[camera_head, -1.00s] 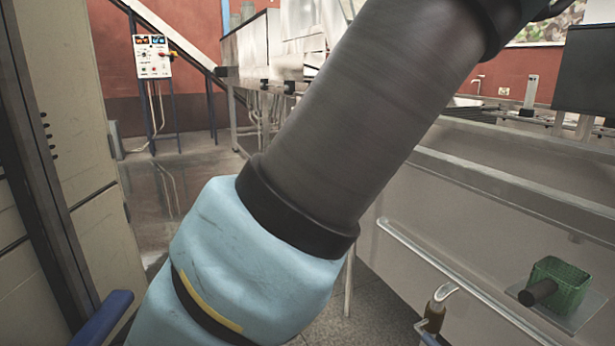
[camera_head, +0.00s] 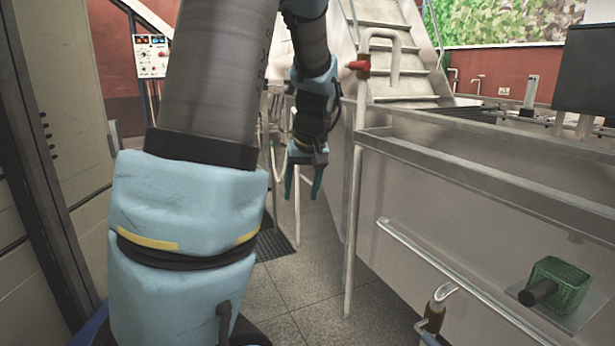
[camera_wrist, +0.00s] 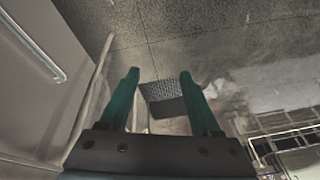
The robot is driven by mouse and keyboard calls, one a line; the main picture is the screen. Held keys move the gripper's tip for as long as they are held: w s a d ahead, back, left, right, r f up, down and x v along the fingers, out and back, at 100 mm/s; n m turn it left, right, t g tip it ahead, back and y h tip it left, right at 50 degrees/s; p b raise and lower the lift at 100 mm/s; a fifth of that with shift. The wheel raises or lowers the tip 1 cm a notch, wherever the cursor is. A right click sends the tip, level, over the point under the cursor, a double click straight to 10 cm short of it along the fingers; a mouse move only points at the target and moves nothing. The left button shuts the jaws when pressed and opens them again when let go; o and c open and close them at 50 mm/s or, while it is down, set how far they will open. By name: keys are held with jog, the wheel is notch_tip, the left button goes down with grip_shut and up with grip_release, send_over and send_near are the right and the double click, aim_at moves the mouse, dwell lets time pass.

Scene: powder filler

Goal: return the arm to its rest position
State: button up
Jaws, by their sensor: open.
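My gripper (camera_head: 303,186) hangs with its green fingers pointing down, left of the steel machine's front leg in the head view. In the wrist view the two green fingers of my gripper (camera_wrist: 162,88) stand apart with nothing between them. Beyond them lies the tiled floor (camera_wrist: 190,40) with a dark floor grate (camera_wrist: 162,92). My arm's large blue joint and grey link fill the left middle of the head view and hide part of the room behind.
The steel machine (camera_head: 440,225) with a rail (camera_head: 450,272) takes up the right side. A green box (camera_head: 562,284) sits on its lower front. Steps (camera_head: 395,55) rise behind. A cabinet (camera_head: 50,180) stands at the left. A control panel (camera_head: 150,56) is at the back.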

jog(key=s+a+f+m+g+h, duration=0.1)
jog(key=s+a+f+m, duration=0.15)
jog(key=s, duration=0.55)
jog(key=s+a+f+m+g+h, duration=0.1)
jog(key=s+a+f, duration=0.25)
jog(key=s, duration=0.45)
notch_tip(320, 180, up, 17)
jog(key=p, duration=1.8)
jog(key=shift+w+d+r, duration=0.2)
jog(key=shift+d, duration=0.15)
jog(key=shift+n, duration=0.25)
